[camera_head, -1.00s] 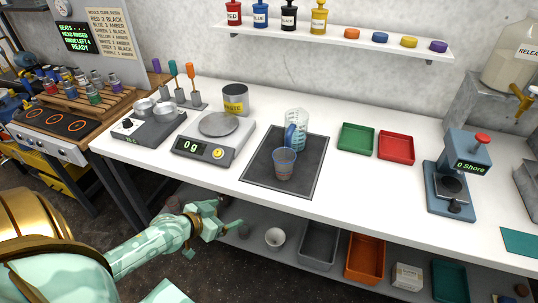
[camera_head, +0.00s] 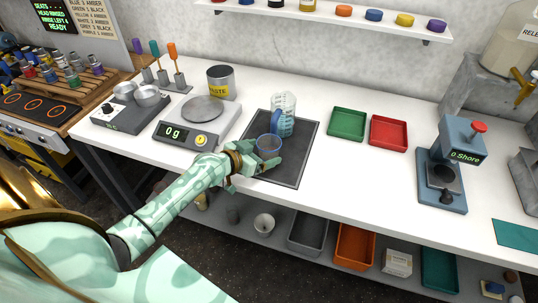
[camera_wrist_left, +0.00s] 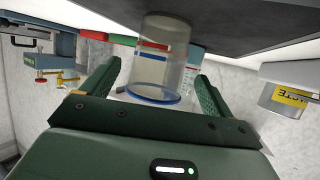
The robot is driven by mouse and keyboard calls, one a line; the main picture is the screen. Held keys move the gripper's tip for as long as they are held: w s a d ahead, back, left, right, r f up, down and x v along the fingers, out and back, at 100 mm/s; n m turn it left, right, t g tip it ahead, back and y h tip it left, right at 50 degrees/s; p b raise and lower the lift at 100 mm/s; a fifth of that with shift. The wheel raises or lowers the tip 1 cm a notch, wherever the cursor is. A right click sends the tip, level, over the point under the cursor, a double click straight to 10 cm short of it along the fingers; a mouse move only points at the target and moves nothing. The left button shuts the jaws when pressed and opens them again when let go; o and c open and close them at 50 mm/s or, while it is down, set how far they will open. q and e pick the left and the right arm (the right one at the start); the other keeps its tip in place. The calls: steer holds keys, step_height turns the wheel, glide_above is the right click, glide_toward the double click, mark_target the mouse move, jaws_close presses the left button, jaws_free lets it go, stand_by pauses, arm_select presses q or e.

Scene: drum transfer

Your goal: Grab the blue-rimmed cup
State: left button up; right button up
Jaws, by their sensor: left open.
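The blue-rimmed cup (camera_head: 268,143) is clear and stands upright on the dark mat (camera_head: 296,165). Its lower part is hidden behind my left gripper (camera_head: 260,162) in the head view. In the left wrist view, which is upside down, the cup (camera_wrist_left: 158,60) sits between the two open fingers, with its blue rim toward my palm. My right gripper is out of view.
A clear measuring jug (camera_head: 286,112) with a blue handle stands right behind the cup. The scale (camera_head: 190,132) is to the left. A green tray (camera_head: 347,124) and a red tray (camera_head: 388,133) lie to the right.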

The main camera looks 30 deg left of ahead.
arm_select(q)
steer(key=x, duration=0.3)
steer(key=shift+w+d+f+b, duration=0.15)
steer(key=shift+w+f+b, duration=0.1)
steer(key=shift+f+b, duration=0.1)
steer(key=shift+s+r, duration=0.1)
steer(key=shift+r, duration=0.05)
steer(key=shift+c, duration=1.2)
steer(key=c, duration=0.8)
